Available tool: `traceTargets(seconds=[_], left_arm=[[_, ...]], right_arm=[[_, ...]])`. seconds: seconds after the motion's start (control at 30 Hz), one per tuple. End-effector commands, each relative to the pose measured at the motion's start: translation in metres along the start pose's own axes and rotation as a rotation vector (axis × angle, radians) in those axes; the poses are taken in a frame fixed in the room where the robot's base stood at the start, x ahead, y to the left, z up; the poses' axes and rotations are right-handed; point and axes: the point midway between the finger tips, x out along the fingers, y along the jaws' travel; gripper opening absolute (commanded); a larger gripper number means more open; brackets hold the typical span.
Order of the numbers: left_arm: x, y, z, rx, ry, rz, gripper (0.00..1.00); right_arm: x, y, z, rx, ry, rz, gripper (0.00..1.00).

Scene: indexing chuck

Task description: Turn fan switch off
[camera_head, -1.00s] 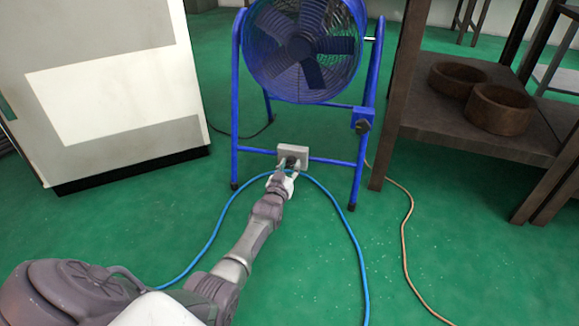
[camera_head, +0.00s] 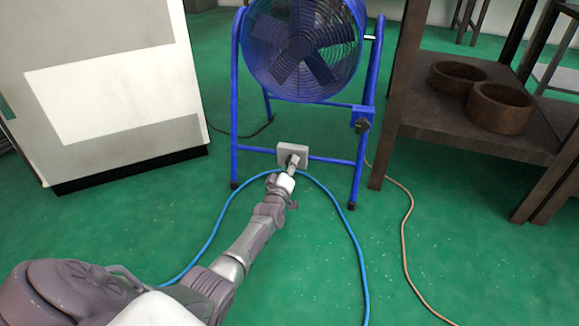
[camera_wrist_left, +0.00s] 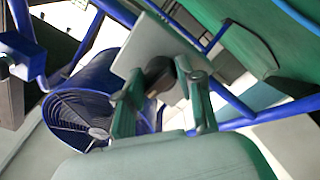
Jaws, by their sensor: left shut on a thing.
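The blue fan (camera_head: 303,48) stands on a blue tube frame; it also shows in the left wrist view (camera_wrist_left: 85,115). The fan switch is a grey box (camera_head: 283,152) on the frame's lower crossbar, with a dark knob (camera_wrist_left: 158,75) on its face. My left gripper (camera_head: 293,163) is at the front of this box. In the left wrist view its two fingers (camera_wrist_left: 163,92) stand on either side of the knob and are shut on it. The fingers hide part of the knob, so I cannot read its setting. My right gripper is not in view.
A white cabinet (camera_head: 110,90) stands left of the fan, and a brown shelf (camera_head: 460,125) with round bowls stands right. A blue cable (camera_head: 352,240) and an orange cable (camera_head: 408,225) lie on the green floor. A blue box with a dark knob (camera_head: 362,120) sits on the right leg.

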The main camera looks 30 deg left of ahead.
Motion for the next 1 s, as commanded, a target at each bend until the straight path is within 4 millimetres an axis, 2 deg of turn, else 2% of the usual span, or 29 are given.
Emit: traceTargets(seconds=[0.3, 0.83, 0.87, 0.97, 1.0], left_arm=[[-0.0006, -0.0020, -0.0003, -0.112, 0.007, -0.002, 0.02], [-0.0007, -0.0022, -0.0004, -0.134, 0.008, -0.004, 0.02], [-0.0007, -0.0022, -0.0004, -0.134, 0.008, -0.004, 0.42], [-0.0006, -0.0020, -0.0003, -0.133, 0.008, -0.003, 0.59], [-0.0005, -0.0017, -0.0002, -0.133, 0.008, -0.003, 0.61]], right_arm=[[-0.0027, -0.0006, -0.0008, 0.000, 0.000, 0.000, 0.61], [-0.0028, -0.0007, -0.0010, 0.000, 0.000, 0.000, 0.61], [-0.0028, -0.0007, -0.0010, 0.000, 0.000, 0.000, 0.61], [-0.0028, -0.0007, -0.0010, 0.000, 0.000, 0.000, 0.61], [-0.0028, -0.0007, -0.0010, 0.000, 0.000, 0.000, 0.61]])
